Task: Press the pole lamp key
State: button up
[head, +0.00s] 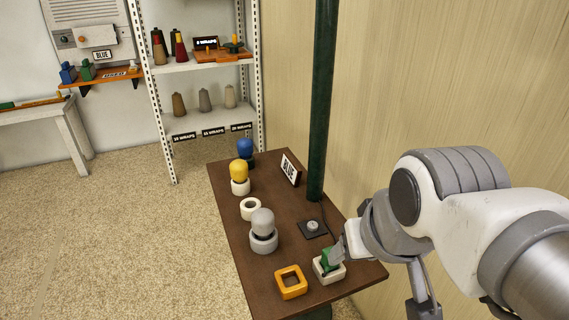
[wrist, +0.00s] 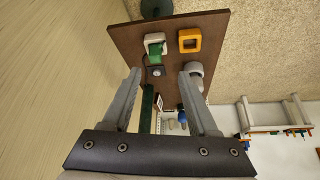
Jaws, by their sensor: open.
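The pole lamp key appears to be a small round light button (head: 312,225) on a dark square plate on the brown table. It also shows in the wrist view (wrist: 155,71), between my fingertips in the picture. A dark green pole (head: 321,110) rises just behind the plate; in the wrist view the pole (wrist: 147,108) runs between the fingers. My gripper (head: 339,248) is open and empty, at the right side of the table near the plate, and its two fingers show in the wrist view (wrist: 160,73). In the head view my wrist hides part of it. I see no contact with the key.
A wall is close on the right.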

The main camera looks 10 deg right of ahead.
grip_shut()
dwell(1.4)
